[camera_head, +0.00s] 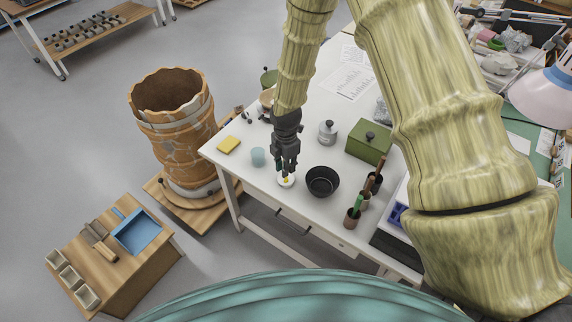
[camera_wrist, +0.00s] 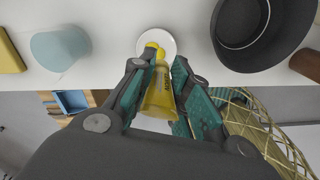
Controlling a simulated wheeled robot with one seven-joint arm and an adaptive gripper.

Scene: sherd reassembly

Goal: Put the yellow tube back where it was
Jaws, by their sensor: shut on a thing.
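The yellow tube (camera_wrist: 160,95) is held between the fingers of my gripper (camera_wrist: 157,85) in the wrist view. Its yellow cap end points at a small white round dish (camera_wrist: 168,40) on the table. I cannot tell whether the cap touches the dish. In the head view my gripper (camera_head: 286,168) points down over the white dish (camera_head: 286,181) near the table's front edge, and only a bit of yellow shows below the fingers.
A black bowl (camera_head: 322,181) stands close right of the dish. A pale blue cup (camera_head: 258,157) and a yellow sponge (camera_head: 228,144) are to the left. A grey lidded jar (camera_head: 327,132) and a green box (camera_head: 368,141) stand behind. Brush holders (camera_head: 351,219) are further right.

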